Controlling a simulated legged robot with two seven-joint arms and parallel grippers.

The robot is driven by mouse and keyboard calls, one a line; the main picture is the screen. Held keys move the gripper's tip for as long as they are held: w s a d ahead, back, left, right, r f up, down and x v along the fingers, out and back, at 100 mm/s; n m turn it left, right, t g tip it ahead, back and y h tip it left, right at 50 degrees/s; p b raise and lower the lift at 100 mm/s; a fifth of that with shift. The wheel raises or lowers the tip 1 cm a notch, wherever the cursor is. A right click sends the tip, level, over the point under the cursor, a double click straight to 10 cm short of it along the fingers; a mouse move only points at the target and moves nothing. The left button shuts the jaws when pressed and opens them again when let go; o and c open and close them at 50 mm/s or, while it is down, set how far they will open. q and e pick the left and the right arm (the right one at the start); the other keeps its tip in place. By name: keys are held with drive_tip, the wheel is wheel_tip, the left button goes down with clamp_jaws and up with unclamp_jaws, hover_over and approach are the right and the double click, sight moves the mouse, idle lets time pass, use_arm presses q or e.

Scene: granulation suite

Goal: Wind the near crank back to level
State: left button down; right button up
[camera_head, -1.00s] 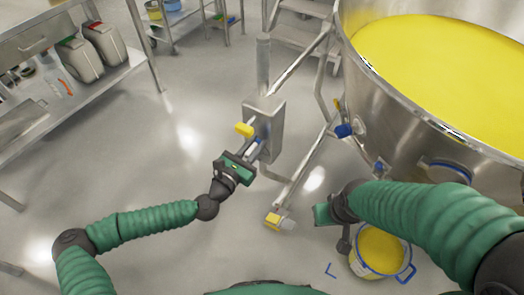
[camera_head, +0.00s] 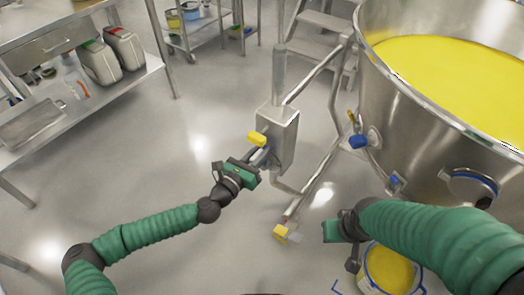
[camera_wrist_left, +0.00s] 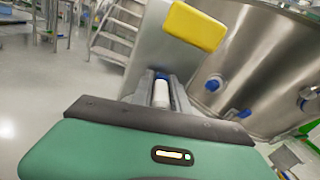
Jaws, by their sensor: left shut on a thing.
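The near crank is on a grey metal box on a post (camera_head: 284,132). A yellow block (camera_head: 257,139) sticks out from the box's left side, and it also shows in the left wrist view (camera_wrist_left: 195,27). Below it is a pale handle with a blue part (camera_wrist_left: 161,93). My left gripper (camera_head: 260,160) is shut on this pale handle, close to the box. The crank's arm is mostly hidden, so its tilt cannot be told. My right gripper (camera_head: 335,231) hangs apart from the crank, at the lower right; its fingers are not clear.
A large steel vessel of yellow material (camera_head: 440,75) stands at the right, with blue-handled fittings (camera_head: 358,141). A yellow-filled bucket (camera_head: 390,270) is below my right arm. Steps (camera_head: 315,40) are behind. A steel bench (camera_head: 90,98) is at the left.

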use_arm(q)
drive_tip(key=c, duration=1.6)
unclamp_jaws()
drive_tip(key=shift+a+f, duration=0.1)
drive_tip(key=shift+f, duration=0.25)
drive_tip(key=o, duration=0.3)
drive_tip(key=shift+w, duration=0.1)
drive_tip(key=shift+r, duration=0.1)
drive_tip(key=shift+a+r, duration=0.1)
drive_tip(key=shift+s+a, duration=0.25)
drive_tip(key=shift+s, duration=0.1)
drive_tip(key=p+v, duration=0.1)
drive_tip(key=v, duration=1.5)
drive_tip(key=shift+p, duration=0.35)
